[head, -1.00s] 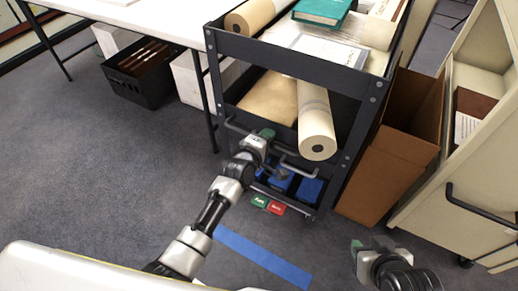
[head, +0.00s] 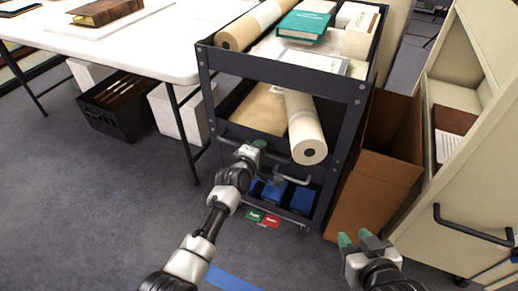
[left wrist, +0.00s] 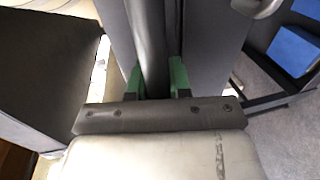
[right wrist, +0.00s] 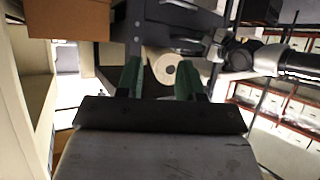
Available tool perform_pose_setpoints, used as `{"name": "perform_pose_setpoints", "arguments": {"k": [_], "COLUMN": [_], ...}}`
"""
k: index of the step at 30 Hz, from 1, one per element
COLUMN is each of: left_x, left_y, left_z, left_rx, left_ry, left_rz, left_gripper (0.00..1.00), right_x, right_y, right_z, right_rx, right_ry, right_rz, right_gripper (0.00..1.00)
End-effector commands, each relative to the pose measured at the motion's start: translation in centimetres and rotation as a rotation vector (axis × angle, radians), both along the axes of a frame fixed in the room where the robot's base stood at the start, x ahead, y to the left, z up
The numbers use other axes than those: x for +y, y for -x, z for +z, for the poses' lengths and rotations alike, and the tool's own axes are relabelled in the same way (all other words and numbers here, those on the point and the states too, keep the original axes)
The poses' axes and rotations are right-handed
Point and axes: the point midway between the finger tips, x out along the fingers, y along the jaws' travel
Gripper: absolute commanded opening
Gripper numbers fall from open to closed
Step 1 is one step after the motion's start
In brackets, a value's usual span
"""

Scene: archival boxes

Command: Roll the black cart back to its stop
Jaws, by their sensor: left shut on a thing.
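The black cart (head: 280,75) stands upright in the middle of the head view, its front end facing me. Its shelves carry rolls, papers and a green book. My left gripper (head: 260,146) is at the cart's front handle (head: 291,181). In the left wrist view its green fingers (left wrist: 158,78) are shut on the dark handle bar (left wrist: 148,35). My right gripper (head: 358,240) is open and empty, low at the right, apart from the cart. Its parted fingers also show in the right wrist view (right wrist: 158,80). No stop can be made out.
A green pedal (head: 254,215) and a red pedal (head: 271,221) are at the cart's foot. Blue tape (head: 232,281) lies on the floor. A cardboard box (head: 375,185) stands close on the cart's right, a beige cart (head: 470,220) beyond it. A white table (head: 150,55) is at left.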

Motion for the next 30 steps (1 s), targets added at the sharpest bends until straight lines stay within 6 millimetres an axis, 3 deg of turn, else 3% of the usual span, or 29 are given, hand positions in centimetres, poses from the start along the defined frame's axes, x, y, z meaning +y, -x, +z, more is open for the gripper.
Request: {"name": "perform_pose_setpoints", "arguments": {"k": [1,2,7,20,30], "left_x": [0.1,0.1,0.0,0.2,1.7], "left_y": [-0.3,-0.3,-0.3,0.5,4.4], "left_z": [0.5,0.5,0.5,0.5,1.4], "left_rx": [-0.011,-0.011,-0.01,-0.007,-0.004], "left_ry": [0.002,0.002,0.002,0.002,0.002], "left_rz": [0.003,0.003,0.002,0.001,0.002], "left_gripper": [0.0,0.2,0.44,0.44,0.44], "right_x": [0.0,0.0,0.0,-0.4,-2.3], "right_y": [0.0,0.0,0.0,0.6,5.9], "right_z": [0.0,0.0,-0.1,-0.4,-3.3], "right_rx": [0.0,0.001,0.002,0.064,0.462], "right_ry": [0.0,0.0,0.0,0.016,0.103], "right_rz": [0.0,0.0,0.0,-0.005,-0.036], "right_gripper": [0.37,0.37,0.37,0.37,0.37]}}
